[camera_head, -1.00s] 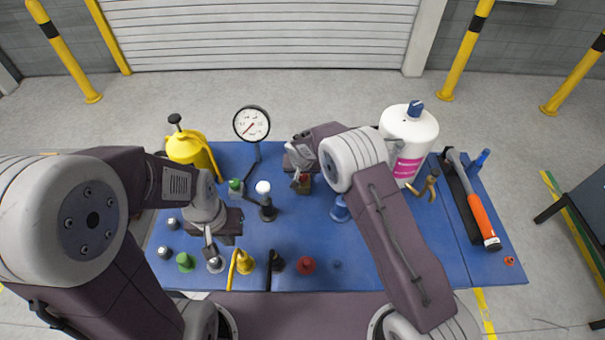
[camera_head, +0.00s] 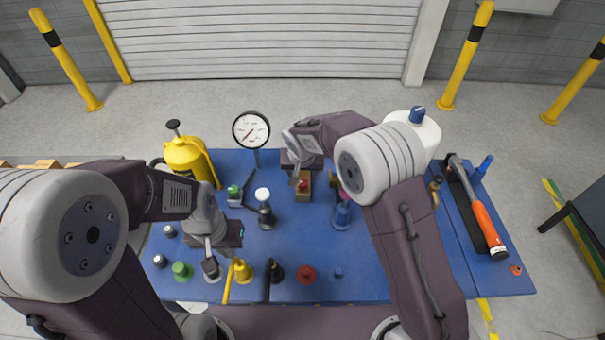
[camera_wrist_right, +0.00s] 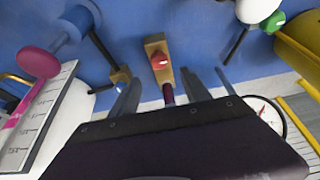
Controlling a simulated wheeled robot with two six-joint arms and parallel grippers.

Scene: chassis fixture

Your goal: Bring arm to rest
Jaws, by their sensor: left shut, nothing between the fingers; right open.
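My left gripper (camera_head: 211,268) is shut and empty, low over the left part of the blue bench, close to a silver-grey knob. My right gripper (camera_head: 295,179) is open and empty near the back middle of the bench. In the right wrist view, its fingers (camera_wrist_right: 172,92) stand apart, with a brass block (camera_wrist_right: 156,48) and its red knob (camera_wrist_right: 159,61) seen beyond and between them. The block also shows in the head view (camera_head: 303,194), partly hidden by the right gripper.
Several knobs and levers line the front edge. The bench middle is fairly clear.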

